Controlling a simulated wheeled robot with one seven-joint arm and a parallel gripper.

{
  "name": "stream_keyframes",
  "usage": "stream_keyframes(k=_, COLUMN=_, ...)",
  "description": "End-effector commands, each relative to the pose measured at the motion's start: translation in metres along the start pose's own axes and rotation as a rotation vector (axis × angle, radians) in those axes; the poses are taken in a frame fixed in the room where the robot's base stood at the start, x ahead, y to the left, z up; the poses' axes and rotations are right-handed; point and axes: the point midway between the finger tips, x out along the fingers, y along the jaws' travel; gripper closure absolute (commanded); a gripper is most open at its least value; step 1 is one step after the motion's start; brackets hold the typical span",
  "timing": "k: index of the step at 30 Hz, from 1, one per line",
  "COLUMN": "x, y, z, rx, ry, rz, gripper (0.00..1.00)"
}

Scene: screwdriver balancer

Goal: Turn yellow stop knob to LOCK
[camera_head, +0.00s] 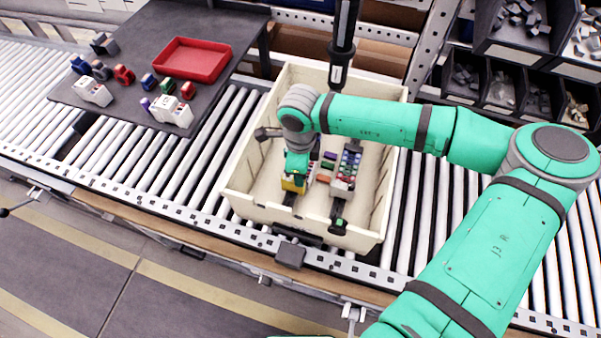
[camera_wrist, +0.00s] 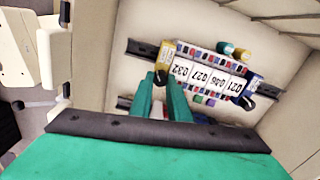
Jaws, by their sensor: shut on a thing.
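A yellow end stop (camera_head: 293,184) sits near the front end of the left rail in the cream crate, directly under my gripper (camera_head: 296,170). In the wrist view, the fingers of my gripper (camera_wrist: 161,78) point at a yellow stop (camera_wrist: 167,53) at the left end of a row of terminal blocks. A dark knob (camera_wrist: 160,76) on its lower side shows between the fingertips. My gripper is shut on this knob, though the fingers partly hide the contact. The LOCK marking and the knob's angle are too small to read.
The cream crate (camera_head: 236,198) stands on the roller conveyor, its walls close around my wrist. A dark tool (camera_head: 341,50) hangs behind. A red tray (camera_head: 192,59) and loose parts lie left.

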Motion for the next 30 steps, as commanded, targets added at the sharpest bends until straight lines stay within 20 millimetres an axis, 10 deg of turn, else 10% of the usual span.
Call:
stream_keyframes(k=22, x=-0.0006, y=-0.0004, z=0.0007, rx=-0.091, ry=-0.001, rz=-0.001, gripper=1.00)
stream_keyframes(k=25, x=-0.0006, y=-0.0003, z=0.0007, rx=-0.090, ry=-0.001, rz=-0.001, gripper=0.65)
stream_keyframes(k=30, x=-0.0003, y=-0.0002, z=0.0004, rx=-0.090, ry=0.000, rz=-0.001, gripper=0.65)
